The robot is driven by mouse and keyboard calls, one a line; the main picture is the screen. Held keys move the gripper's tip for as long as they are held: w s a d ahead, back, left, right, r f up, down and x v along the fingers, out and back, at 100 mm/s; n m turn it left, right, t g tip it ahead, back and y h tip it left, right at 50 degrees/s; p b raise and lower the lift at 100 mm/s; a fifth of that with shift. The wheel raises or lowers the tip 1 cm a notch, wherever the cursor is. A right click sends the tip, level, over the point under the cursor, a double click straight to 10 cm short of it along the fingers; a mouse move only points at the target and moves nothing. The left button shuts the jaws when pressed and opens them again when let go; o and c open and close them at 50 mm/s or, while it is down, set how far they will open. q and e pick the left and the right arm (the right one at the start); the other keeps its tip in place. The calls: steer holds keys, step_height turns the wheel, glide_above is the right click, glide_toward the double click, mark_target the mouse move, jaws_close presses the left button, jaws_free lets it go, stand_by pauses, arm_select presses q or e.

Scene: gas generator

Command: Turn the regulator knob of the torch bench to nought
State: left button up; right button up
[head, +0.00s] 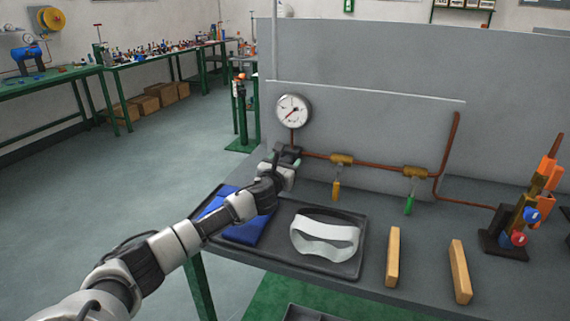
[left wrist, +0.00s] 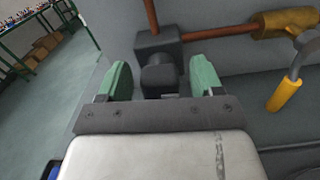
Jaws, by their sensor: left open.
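The dark regulator block (left wrist: 158,45) sits on the copper pipe at the back panel, and its dark knob (left wrist: 159,76) points toward me in the left wrist view. My left gripper (left wrist: 162,82) is open, with one green finger on each side of the knob; I cannot tell whether they touch it. In the head view my left gripper (head: 283,166) is at the regulator (head: 289,151) and hides most of the knob. My right gripper is not in view.
Brass valves with a yellow lever (head: 336,190) and a green lever (head: 410,204) hang on the pipe to the right. A tray (head: 281,255) holds a blue cloth and a white visor. Two wooden bars and a torch stand (head: 507,230) are further right.

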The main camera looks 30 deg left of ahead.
arm_select(q)
steer(key=shift+c, duration=0.5)
steer(key=shift+w, duration=0.1)
steer(key=c, duration=0.8)
steer(key=n, duration=0.2)
steer(key=n+p, duration=0.1)
steer(key=shift+a+n, duration=0.2)
steer(key=shift+n, duration=0.2)
steer(key=n, duration=0.5)
steer(key=shift+a+f+p, duration=0.15)
steer(key=shift+a+p, duration=0.1)
steer(key=shift+p, duration=0.05)
steer(key=n, duration=0.5)
steer(key=shift+a+f, duration=0.15)
steer(key=shift+f, duration=0.05)
steer(key=n, duration=0.5)
steer(key=shift+f+p, duration=0.25)
steer(key=shift+p, duration=0.05)
steer(key=shift+n, duration=0.4)
